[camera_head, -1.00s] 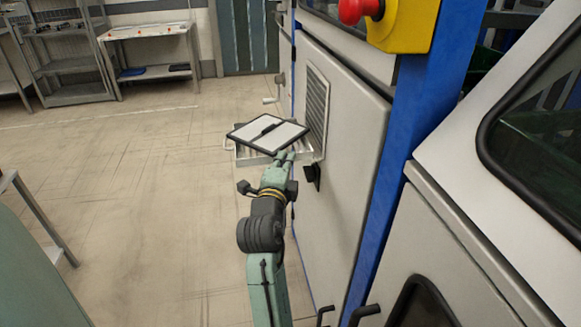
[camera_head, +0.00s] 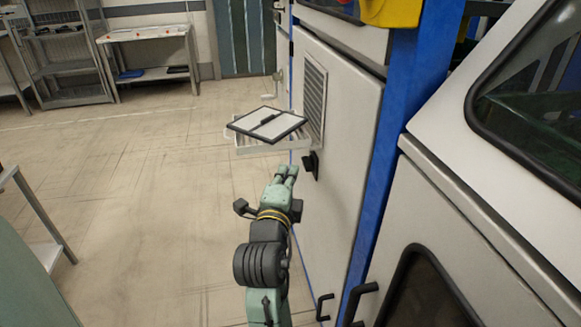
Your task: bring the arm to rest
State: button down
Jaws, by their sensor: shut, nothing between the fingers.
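My arm reaches up from the bottom of the head view, and my gripper (camera_head: 286,171) is at its far end. The two fingers are close together, shut and empty. The gripper is in the air in front of the cabinet's light grey side, below and apart from the white tray (camera_head: 243,146). A black-framed flat panel (camera_head: 254,119) with a pale surface lies tilted on that tray.
The machine cabinet (camera_head: 345,135) with a vent grille (camera_head: 314,100), a black latch (camera_head: 311,164) and a blue post (camera_head: 404,130) stands close on the right. A metal table leg (camera_head: 42,213) is at the left. Shelves (camera_head: 70,50) and a workbench (camera_head: 150,50) stand far back. The floor between is clear.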

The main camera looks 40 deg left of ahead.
jog(key=shift+v, duration=0.9)
